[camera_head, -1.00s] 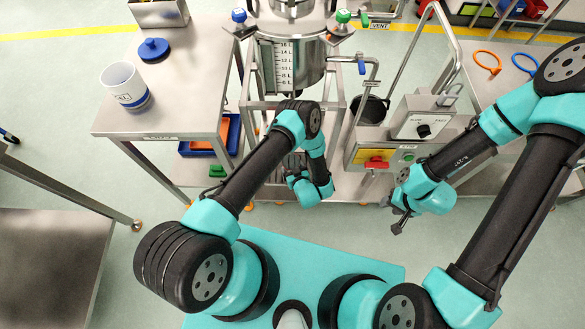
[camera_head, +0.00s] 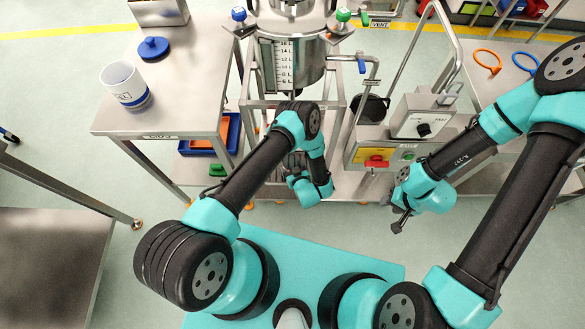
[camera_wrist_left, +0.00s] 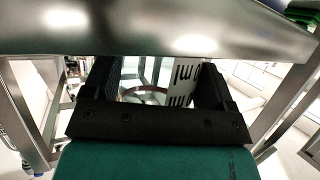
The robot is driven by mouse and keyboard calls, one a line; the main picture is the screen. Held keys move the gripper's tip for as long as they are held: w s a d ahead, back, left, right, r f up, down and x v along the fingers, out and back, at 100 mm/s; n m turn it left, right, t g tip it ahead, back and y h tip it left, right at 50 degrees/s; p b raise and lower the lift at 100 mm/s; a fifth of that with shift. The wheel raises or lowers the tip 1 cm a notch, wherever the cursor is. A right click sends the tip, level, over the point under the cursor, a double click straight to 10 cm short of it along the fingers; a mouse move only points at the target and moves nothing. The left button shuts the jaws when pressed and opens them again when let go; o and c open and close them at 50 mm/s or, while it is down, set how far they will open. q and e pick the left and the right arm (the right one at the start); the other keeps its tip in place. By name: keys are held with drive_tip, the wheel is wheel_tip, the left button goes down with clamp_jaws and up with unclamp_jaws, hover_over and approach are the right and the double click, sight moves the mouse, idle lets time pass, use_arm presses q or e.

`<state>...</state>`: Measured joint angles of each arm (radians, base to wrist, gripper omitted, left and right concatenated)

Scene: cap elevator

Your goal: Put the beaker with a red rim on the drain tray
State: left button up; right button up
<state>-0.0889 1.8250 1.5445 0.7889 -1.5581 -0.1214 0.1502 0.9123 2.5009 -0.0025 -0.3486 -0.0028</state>
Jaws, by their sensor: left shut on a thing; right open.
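In the left wrist view, my left gripper (camera_wrist_left: 155,82) is shut on a see-through beaker (camera_wrist_left: 183,74) with a white panel and black "ml" print. A dull brownish ring shows between the fingers; I cannot tell whether it is the red rim. In the head view, my left wrist is low in front of the metal frame under the vessel, and my arm hides the fingers and beaker. My right gripper (camera_head: 400,219) is open and empty, right of centre. I cannot make out the drain tray clearly; my left arm covers part of the frame's lower area.
A white, blue-banded container (camera_head: 124,84) and a blue cap (camera_head: 153,48) stand on the left table (camera_head: 185,105). The steel vessel (camera_head: 292,62) is at the back centre. A control box (camera_head: 422,117) stands right of the frame. A metal edge crosses the top of the left wrist view.

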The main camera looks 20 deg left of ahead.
use_arm(q)
drive_tip(key=shift+f, duration=0.2)
drive_tip(key=o, duration=0.8)
drive_tip(key=shift+o, duration=0.2)
drive_tip(key=v, duration=1.7)
drive_tip(key=shift+r, duration=0.15)
drive_tip(key=shift+s+d, duration=0.1)
